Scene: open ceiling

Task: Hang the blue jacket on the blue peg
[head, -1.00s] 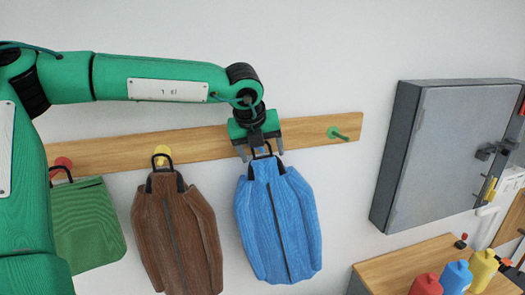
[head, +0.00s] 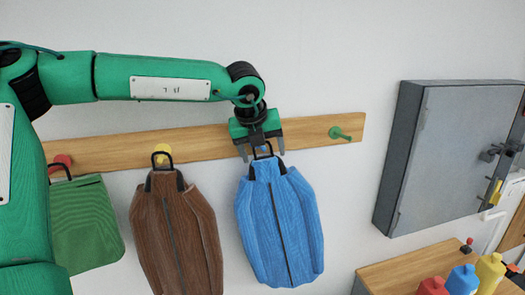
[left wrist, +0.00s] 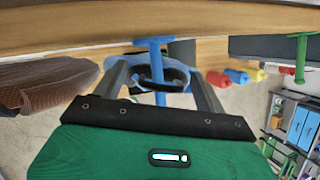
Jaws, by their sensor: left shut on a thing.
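The blue jacket (head: 279,225) hangs upright below the wooden peg board, its dark loop (head: 262,148) at the top. My left gripper (head: 262,151) is at the loop, with one finger on each side, shut on the jacket. In the left wrist view, the blue peg (left wrist: 155,58) sticks out from the board between the fingers (left wrist: 160,78) and crosses the jacket's dark loop (left wrist: 178,78). I cannot tell whether the loop's weight rests on the peg. In the head view the gripper and loop mostly hide the peg. My right gripper is not in view.
A brown jacket (head: 176,235) hangs at the yellow peg (head: 161,151), a green bag (head: 84,225) at the red peg (head: 62,160). The green peg (head: 338,133) is bare. A grey wall cabinet (head: 440,150) and a bench with bottles (head: 462,279) stand right.

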